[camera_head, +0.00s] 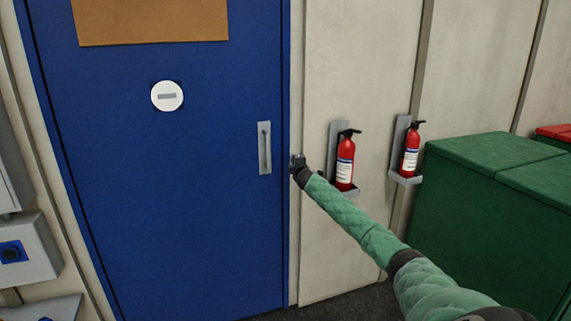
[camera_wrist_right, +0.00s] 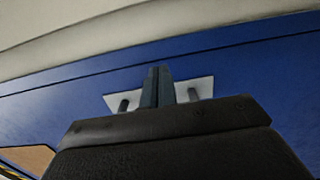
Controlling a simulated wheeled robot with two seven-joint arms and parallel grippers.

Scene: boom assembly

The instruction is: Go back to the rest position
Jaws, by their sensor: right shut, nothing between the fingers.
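My right arm, in a green quilted sleeve, reaches up and left across the head view. My right gripper (camera_head: 296,161) is at its end, just right of the blue door's right edge. In the right wrist view my right gripper (camera_wrist_right: 157,84) has its fingers together and empty. The fingers overlap the grey door handle (camera_wrist_right: 199,88) there; I cannot tell whether they touch it. In the head view the handle (camera_head: 265,148) is a little left of the gripper, with a gap between them in the picture. The blue door (camera_head: 200,220) looks shut. My left gripper is out of view.
Two red fire extinguishers, a nearer one (camera_head: 345,163) and another (camera_head: 411,150), hang on the pale wall right of the door, close to my right arm. Green bins (camera_head: 470,215) stand at the right. Grey boxes (camera_head: 28,250) are at the left edge.

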